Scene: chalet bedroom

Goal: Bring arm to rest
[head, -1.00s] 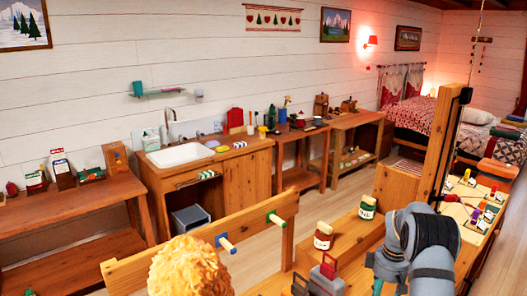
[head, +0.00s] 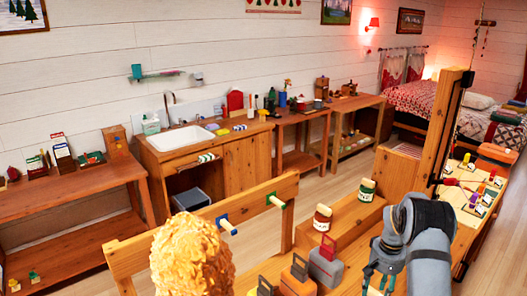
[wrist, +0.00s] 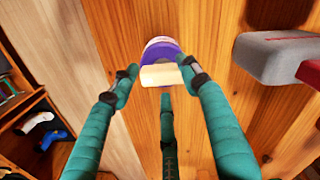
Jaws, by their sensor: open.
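My gripper (head: 379,281) is at the lower right of the head view, hanging down from my grey arm beside a wooden bench. In the wrist view its teal fingers (wrist: 160,82) are spread apart. A purple and white round-ended thing with a cream block-like part (wrist: 160,49) shows beyond and between the fingertips. I cannot tell how far it is from them, and no finger clearly closes on it. The gripper's surroundings below are cut off by the head view's lower edge.
A tall wooden post (head: 446,125) rises behind the arm. A rail with pegs (head: 205,222) lies left. Open floor (head: 250,184) separates this from the sink counter.

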